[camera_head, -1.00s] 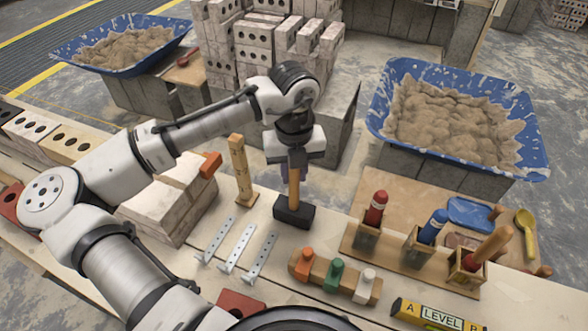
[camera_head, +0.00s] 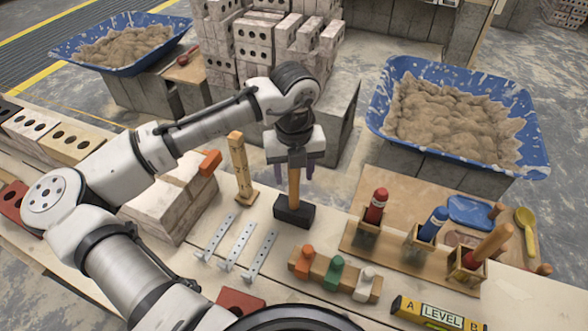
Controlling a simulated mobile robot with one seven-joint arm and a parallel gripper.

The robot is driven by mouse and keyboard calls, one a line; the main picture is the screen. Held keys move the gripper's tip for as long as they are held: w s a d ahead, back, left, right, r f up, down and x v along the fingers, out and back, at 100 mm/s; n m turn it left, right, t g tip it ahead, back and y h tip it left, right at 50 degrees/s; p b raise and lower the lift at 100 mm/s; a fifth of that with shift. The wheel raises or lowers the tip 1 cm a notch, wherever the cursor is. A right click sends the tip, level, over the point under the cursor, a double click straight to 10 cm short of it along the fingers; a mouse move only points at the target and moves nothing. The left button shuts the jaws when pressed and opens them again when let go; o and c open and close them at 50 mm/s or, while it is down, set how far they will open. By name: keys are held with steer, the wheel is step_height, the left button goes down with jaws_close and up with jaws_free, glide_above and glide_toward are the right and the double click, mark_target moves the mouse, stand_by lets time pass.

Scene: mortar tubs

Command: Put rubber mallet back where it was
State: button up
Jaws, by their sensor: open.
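The rubber mallet (camera_head: 294,214) has a black head and a wooden handle. It stands upright on its head on the pale bench, handle pointing up. My gripper (camera_head: 296,172) is right above it, pointing down, with its fingers apart on either side of the upper handle. The fingers show as dark purple tips, and the handle's top is hidden by the gripper body.
A wooden post (camera_head: 242,168) stands left of the mallet. Metal brackets (camera_head: 238,245) lie in front on the left. A wooden rack with coloured pegs (camera_head: 335,274) is front right. A board with holders (camera_head: 418,245) is at right. Pale blocks (camera_head: 168,205) are stacked left.

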step_height(320, 180, up, 13)
steer(key=shift+f, duration=0.1)
steer(key=shift+s+r, duration=0.1)
steer(key=shift+r, duration=0.4)
